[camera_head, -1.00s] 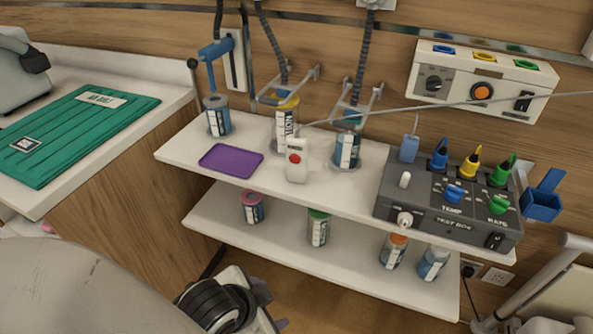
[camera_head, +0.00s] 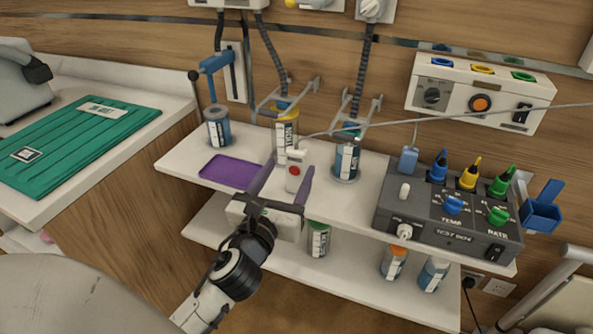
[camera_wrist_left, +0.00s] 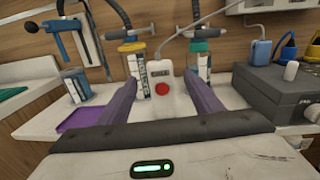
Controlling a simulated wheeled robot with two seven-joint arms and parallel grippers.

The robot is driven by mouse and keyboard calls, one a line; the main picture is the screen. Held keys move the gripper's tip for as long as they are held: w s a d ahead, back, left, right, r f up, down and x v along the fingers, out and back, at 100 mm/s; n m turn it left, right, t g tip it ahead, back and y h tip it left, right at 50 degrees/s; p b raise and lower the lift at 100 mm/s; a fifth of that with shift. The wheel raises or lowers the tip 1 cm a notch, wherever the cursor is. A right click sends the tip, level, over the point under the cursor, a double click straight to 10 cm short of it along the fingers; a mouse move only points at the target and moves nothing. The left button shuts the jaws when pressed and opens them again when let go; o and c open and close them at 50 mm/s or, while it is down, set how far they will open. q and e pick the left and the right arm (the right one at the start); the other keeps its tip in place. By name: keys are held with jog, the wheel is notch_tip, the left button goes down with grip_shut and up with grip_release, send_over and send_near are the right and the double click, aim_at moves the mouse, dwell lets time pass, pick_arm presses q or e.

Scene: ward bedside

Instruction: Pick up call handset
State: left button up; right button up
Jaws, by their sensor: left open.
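The call handset (camera_head: 294,170) is a small white unit with a red button, standing upright on the upper white shelf. A thin grey cord runs from its top to the right. My left gripper (camera_head: 285,182) is open, its two purple fingers on either side of the handset's lower part in the head view. In the left wrist view the handset (camera_wrist_left: 164,92) shows between and beyond the fingertips, with its red button facing me. I cannot tell whether either finger touches it. The handset's base is partly hidden in the head view. My right gripper is not in view.
A purple tray (camera_head: 230,171) lies left of the handset. Labelled canisters stand behind it, including a yellow-topped one (camera_head: 284,140) and a teal-topped one (camera_head: 346,160). A grey test box (camera_head: 448,225) is at right. Several bottles stand on the lower shelf (camera_head: 340,279).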

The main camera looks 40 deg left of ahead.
pick_arm(q)
jog(key=x, duration=1)
jog(key=shift+p, duration=0.3)
jog(key=c, duration=1.2)
